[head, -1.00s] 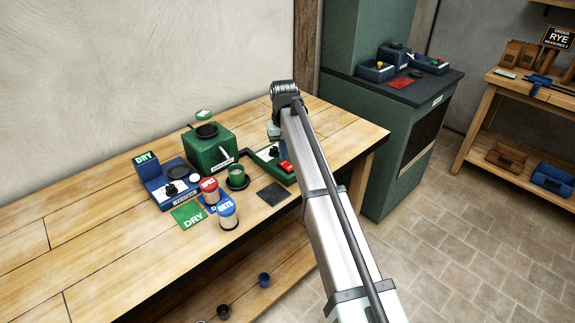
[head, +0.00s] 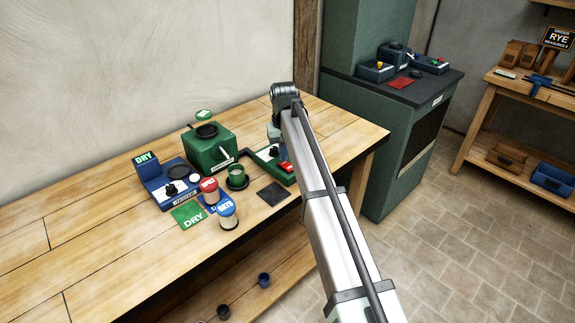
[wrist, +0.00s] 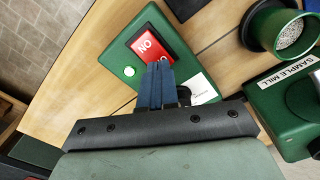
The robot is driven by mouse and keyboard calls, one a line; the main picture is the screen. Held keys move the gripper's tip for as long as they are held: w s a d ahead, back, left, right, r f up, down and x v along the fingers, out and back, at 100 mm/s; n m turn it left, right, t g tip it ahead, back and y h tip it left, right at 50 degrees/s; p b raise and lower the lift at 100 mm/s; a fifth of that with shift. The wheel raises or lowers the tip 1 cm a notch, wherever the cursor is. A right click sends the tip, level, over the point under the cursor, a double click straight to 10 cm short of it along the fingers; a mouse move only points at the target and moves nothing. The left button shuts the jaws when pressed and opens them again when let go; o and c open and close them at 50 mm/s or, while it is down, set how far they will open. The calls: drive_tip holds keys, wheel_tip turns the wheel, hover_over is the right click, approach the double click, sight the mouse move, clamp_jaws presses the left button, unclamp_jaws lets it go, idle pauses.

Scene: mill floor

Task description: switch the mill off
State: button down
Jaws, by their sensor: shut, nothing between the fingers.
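The green sample mill (head: 209,149) stands on the bench; its labelled side shows in the wrist view (wrist: 285,104). Beside it lies a green control box (head: 266,156), also in the wrist view (wrist: 185,28). The box carries a red rocker switch (wrist: 148,45) marked ON, a pale green lit lamp (wrist: 129,72), a white label and a black knob, partly hidden by my fingers. My gripper (wrist: 159,68) is shut and empty, its blue fingertips over the rocker's near edge. I cannot tell whether they touch it. In the head view the arm partly hides the gripper.
A green cup (head: 237,179) of meal stands beside the mill. A blue tester (head: 167,188), red-topped and blue-topped jars, DRY cards and a dark square mat (head: 273,194) lie left and in front. A green cabinet (head: 385,150) stands beyond the bench's right end.

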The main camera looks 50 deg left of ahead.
drive_tip(key=shift+f, duration=0.7)
idle(0.4)
drive_tip(key=shift+r, duration=3.55)
